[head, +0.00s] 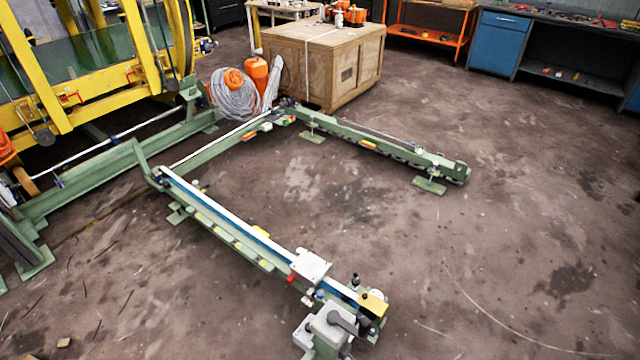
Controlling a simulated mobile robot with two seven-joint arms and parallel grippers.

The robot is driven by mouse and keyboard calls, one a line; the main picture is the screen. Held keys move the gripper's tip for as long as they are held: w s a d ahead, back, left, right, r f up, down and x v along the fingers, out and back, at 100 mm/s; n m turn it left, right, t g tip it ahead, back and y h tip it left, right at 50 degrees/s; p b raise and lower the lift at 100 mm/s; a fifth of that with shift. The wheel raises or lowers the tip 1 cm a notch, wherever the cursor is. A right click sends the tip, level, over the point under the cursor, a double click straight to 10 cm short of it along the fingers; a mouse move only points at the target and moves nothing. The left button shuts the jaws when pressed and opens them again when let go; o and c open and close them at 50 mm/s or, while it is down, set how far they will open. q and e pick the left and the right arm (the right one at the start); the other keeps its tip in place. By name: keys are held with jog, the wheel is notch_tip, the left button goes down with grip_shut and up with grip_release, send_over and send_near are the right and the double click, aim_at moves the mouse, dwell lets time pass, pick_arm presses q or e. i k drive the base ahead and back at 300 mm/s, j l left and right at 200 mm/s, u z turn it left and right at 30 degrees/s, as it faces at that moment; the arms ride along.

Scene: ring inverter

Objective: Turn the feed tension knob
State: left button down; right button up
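A green rail machine (225,236) lies low on the floor in the head view, with one arm running toward me to the bottom centre. At its near end is a grey box unit (333,326) with a dark handle (345,321) on its top. Just behind it a small black upright knob (355,281) stands beside a yellow block (374,304). I cannot tell which of these is the feed tension knob. A white plate (311,265) sits on the rail to the left of them. Neither of my grippers is in view.
A second green rail (385,146) runs across the back. A wooden crate (300,60) and a coiled grey hose (234,97) stand behind it. A yellow frame (95,80) fills the upper left. The floor (500,260) to the right is clear.

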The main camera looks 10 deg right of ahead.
aim_at(355, 281)
jog(key=i+l+u, duration=0.3)
jog(key=l+u, duration=0.15)
jog(key=i+l+u, duration=0.2)
jog(key=l+u, duration=0.25)
jog(key=l, duration=0.15)
jog(key=i+l+u, duration=0.15)
jog(key=l+u, duration=0.3)
jog(key=l, duration=0.15)
jog(key=l+u, duration=0.45)
jog(key=l, duration=0.2)
jog(key=k+l+u, duration=0.1)
jog(key=l+u, duration=0.35)
jog(key=l, duration=0.2)
jog(key=k+l+u, duration=0.15)
jog(key=l+u, duration=0.3)
jog(key=l, duration=0.2)
jog(key=k+l+u, duration=0.3)
jog(key=l+u, duration=0.15)
jog(key=l, duration=0.1)
